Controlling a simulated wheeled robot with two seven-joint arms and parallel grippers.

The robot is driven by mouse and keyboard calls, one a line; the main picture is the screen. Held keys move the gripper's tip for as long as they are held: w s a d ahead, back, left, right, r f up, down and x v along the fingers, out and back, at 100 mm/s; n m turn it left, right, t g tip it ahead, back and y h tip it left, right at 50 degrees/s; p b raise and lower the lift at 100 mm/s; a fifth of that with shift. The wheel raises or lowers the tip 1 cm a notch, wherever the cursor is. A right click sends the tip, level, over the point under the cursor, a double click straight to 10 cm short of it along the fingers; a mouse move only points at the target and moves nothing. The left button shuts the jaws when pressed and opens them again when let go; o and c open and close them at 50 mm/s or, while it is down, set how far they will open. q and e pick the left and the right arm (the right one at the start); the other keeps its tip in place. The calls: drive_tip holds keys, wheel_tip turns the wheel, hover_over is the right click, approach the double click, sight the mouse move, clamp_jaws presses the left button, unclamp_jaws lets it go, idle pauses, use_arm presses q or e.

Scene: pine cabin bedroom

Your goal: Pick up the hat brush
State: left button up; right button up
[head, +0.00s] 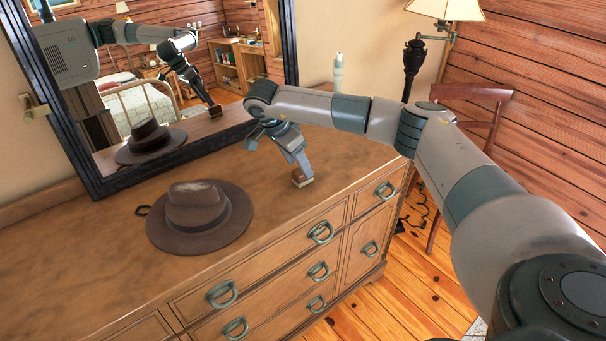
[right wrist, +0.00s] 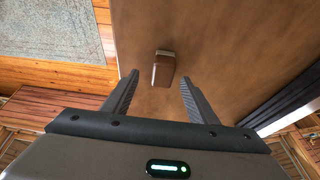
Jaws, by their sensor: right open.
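The hat brush (head: 302,180), a small brown block with a paler strip, lies on the dresser top near its front edge, right of the hat. My right gripper (head: 299,163) points down at it from just above, its fingers partly overlapping in the head view. In the right wrist view the brush (right wrist: 163,72) shows between the two spread fingertips of my right gripper (right wrist: 160,82), with a gap on each side. The jaws are open and empty. I cannot tell how far the tips are above the dresser top. My left gripper is not in view.
A brown felt hat (head: 198,222) sits on the wooden dresser (head: 95,265), left of the brush. A dark-framed mirror (head: 84,178) stands behind, reflecting my arm. A pale bottle (head: 338,72) is at the back. A chair (head: 478,95) stands right. The dresser top around the brush is clear.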

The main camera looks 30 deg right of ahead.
sight(303, 176)
drive_tip(key=shift+w+d+f+p, duration=0.1)
drive_tip(key=shift+d+f+p, duration=0.3)
drive_tip(key=shift+p, duration=0.3)
drive_tip(key=p+x, duration=0.1)
drive_tip(key=x, duration=0.2)
drive_tip(key=shift+w+p, duration=0.15)
drive_tip(key=shift+p, duration=0.25)
drive_tip(key=shift+w+d+f, duration=0.1)
drive_tip(key=shift+d+f, duration=0.1)
drive_tip(key=shift+f, duration=0.35)
drive_tip(key=c, duration=1.2)
